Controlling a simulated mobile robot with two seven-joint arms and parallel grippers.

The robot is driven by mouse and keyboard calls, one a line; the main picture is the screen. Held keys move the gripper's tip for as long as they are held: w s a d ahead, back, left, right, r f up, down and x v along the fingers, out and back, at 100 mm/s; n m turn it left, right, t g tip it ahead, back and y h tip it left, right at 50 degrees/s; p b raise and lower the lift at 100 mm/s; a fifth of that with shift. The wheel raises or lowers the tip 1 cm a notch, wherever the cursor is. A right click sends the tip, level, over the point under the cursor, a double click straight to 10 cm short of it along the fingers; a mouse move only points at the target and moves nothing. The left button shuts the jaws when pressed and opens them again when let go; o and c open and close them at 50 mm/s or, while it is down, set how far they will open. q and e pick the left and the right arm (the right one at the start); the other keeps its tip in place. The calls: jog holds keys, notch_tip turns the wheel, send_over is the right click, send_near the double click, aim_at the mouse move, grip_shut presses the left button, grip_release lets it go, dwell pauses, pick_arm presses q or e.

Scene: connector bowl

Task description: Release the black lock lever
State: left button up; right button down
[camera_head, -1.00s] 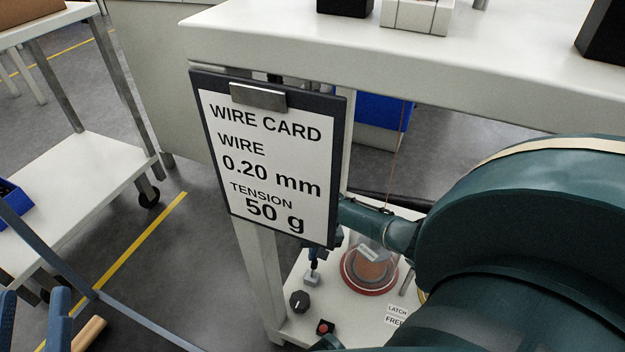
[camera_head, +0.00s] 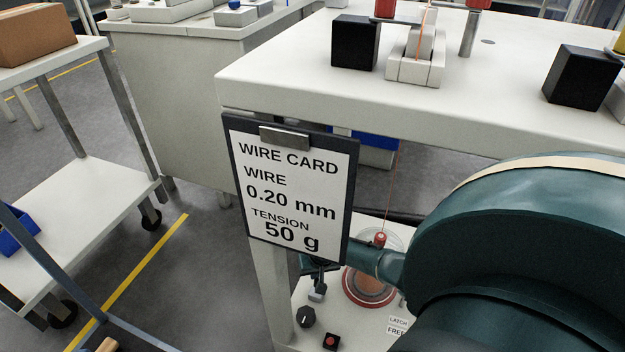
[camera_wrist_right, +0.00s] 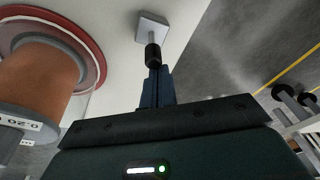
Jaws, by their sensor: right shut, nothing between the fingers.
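A black-capped lever (camera_wrist_right: 153,55) stands on a short grey stem from a square light-grey plate (camera_wrist_right: 153,25) in the right wrist view. My right gripper (camera_wrist_right: 156,74) is shut, with narrow blue fingers and nothing between them. Its tips are right at the end of the black cap; I cannot tell whether they touch. In the head view, my right arm reaches behind the wire card (camera_head: 295,190), which hides part of the gripper. A small grey block (camera_head: 317,292) shows just below it. My left gripper is not in view.
A spool of copper-coloured wire (camera_wrist_right: 42,75) on a red-rimmed base stands close on the left in the wrist view. On the lower shelf are a black knob (camera_head: 306,317), a red button (camera_head: 331,341) and a LATCH FREE label (camera_head: 397,325). The white tabletop (camera_head: 300,75) overhangs them.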

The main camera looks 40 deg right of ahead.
jog(key=shift+s+a+r+h+p, duration=0.25)
jog(key=shift+a+r+h+p, duration=0.1)
jog(key=shift+p, duration=0.2)
jog(key=shift+s+a+t+h+p, duration=0.25)
jog(key=shift+a+t+h+p, duration=0.35)
jog(key=shift+h+p, duration=0.4)
jog(key=shift+f, duration=0.2)
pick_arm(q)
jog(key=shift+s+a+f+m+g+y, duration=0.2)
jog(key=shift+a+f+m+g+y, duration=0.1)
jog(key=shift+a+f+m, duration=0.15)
pick_arm(e)
jog(key=shift+d, duration=0.1)
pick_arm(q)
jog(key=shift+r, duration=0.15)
